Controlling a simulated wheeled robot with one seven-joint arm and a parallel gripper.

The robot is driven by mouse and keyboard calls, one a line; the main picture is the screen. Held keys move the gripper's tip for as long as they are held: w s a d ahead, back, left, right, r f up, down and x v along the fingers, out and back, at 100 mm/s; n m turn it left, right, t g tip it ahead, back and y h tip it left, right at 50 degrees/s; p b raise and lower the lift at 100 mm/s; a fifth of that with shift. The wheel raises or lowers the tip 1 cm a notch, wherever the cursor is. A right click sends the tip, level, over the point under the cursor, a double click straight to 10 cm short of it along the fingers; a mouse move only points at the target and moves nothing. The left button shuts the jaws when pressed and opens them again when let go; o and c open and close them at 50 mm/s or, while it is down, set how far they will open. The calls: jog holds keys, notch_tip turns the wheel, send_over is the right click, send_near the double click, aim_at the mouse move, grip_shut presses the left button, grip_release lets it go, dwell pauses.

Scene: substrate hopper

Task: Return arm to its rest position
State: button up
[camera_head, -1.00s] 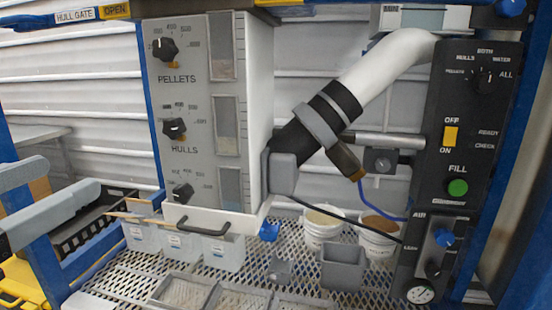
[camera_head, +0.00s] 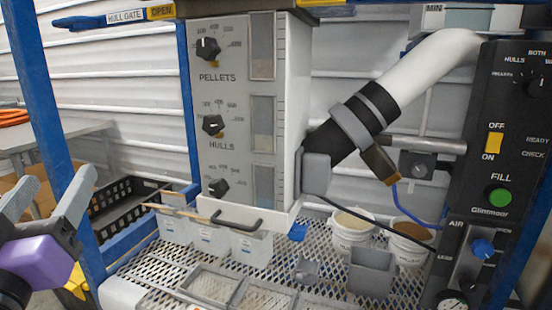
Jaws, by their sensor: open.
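My gripper (camera_head: 57,182) is at the lower left edge of the head view. Its two grey fingers point up and stand apart, with nothing between them. Below them is the purple part of my wrist; the rest of my arm is out of view. The gripper appears in front of the blue frame post (camera_head: 42,100), left of the grey hopper panel (camera_head: 222,140), and touches nothing that I can see.
The hopper's dosing panel has several knobs. A perforated metal shelf (camera_head: 150,262) holds clear bins (camera_head: 250,248), two white buckets (camera_head: 352,228) and a grey square cup (camera_head: 371,275). A black control panel (camera_head: 500,180) stands at right. A black crate (camera_head: 125,205) lies behind the gripper.

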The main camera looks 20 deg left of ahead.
jog(key=w+d+f+n+g+y, duration=0.1)
jog(key=d+f+n+y, duration=0.1)
jog(key=d+f, duration=0.45)
jog(key=w+d+f+n+g+y, duration=0.1)
jog(key=d+f, duration=0.3)
jog(key=f, duration=0.6)
jog(key=s+d+f+m+h, duration=0.1)
jog(key=s+d+f, duration=0.1)
jog(key=d+f, duration=0.35)
jog(key=s+d+f+t, duration=0.1)
jog(key=d+f, duration=0.1)
jog(key=d, duration=0.6)
jog(key=s+d+f+m+h, duration=0.1)
jog(key=s+d+f, duration=0.1)
jog(key=d+f, duration=0.35)
jog(key=s+d+f+m+g+h, duration=0.1)
jog(key=s+d+f+m+h, duration=0.2)
jog(key=s+d, duration=0.5)
jog(key=s+d+f+m+g+h, duration=0.15)
jog(key=s+d+h, duration=0.3)
jog(key=d, duration=0.45)
jog(key=s+d+f+m+h, duration=0.3)
jog(key=s+d+m+h, duration=0.1)
jog(key=s+d, duration=0.4)
notch_tip(320, 180, up, 16)
jog(key=w+p, duration=0.1)
jog(key=p, duration=1.4)
jog(key=shift+w+d+p, duration=0.2)
jog(key=shift+d+p, duration=0.1)
jog(key=shift+d, duration=0.15)
